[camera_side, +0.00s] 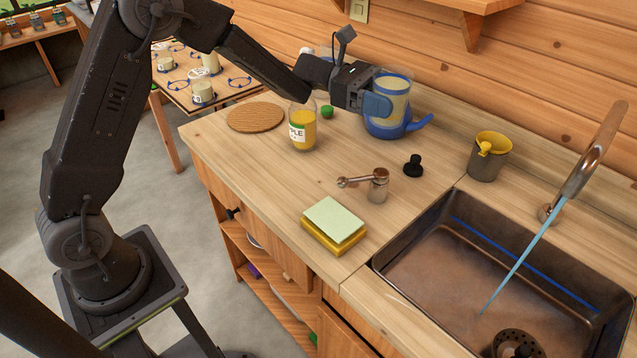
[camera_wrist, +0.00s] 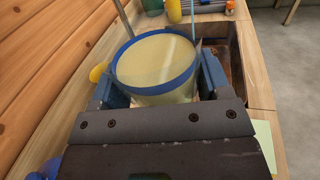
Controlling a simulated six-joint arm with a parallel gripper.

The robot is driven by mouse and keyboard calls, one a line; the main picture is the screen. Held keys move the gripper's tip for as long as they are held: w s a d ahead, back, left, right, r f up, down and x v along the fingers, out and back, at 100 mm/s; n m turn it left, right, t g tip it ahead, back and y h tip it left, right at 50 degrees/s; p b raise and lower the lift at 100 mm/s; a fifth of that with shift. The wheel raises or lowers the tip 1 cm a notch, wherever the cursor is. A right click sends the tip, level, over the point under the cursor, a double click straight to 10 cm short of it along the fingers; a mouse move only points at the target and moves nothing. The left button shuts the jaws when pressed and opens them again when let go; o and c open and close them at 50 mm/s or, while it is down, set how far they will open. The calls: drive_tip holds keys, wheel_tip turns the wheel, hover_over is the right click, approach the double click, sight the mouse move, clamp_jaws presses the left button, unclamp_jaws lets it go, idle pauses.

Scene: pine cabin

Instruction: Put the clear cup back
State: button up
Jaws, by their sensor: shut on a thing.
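The clear cup (camera_side: 392,92) has a blue rim and a pale yellowish see-through body. My gripper (camera_side: 378,106) is shut on it and holds it upright above the back of the wooden counter (camera_side: 235,150). In the wrist view the cup (camera_wrist: 155,60) sits between the two blue fingers of my gripper (camera_wrist: 158,88), its rim facing the camera. A blue pot-like vessel (camera_side: 395,130) with a spout or handle stands just below and behind the cup in the side view. I cannot tell whether they touch. The cup's base is hidden.
A juice jar (camera_side: 303,132), green lid (camera_side: 327,112) and round woven mat (camera_side: 255,117) are at left. The tap (camera_side: 590,150) runs.

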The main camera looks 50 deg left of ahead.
drive_tip(key=s+a+n+t, duration=0.1)
drive_tip(key=s+a+t, duration=0.1)
drive_tip(key=s+a, duration=0.35)
drive_tip(key=s+a+n+t+y, duration=0.1)
drive_tip(key=s+a, duration=0.2)
drive_tip(key=a, duration=0.6)
drive_tip(key=s+a+n+t, duration=0.1)
drive_tip(key=s+a+t, duration=0.1)
drive_tip(key=s+a, duration=0.35)
wheel_tip(320, 180, down, 8)
drive_tip(key=w+a, duration=0.1)
drive_tip(key=w, duration=0.1)
drive_tip(key=w+d+f, duration=0.1)
drive_tip(key=d+f, duration=0.1)
drive_tip(key=d, duration=0.1)
drive_tip(key=w+d+f, duration=0.2)
drive_tip(key=d, duration=0.1)
drive_tip(key=w+d+f, duration=0.2)
drive_tip(key=d, duration=0.2)
drive_tip(key=shift+f, duration=2.45)
drive_tip(key=o, duration=1)
drive_tip(key=shift+f, duration=0.15)
drive_tip(key=shift+c, duration=0.2)
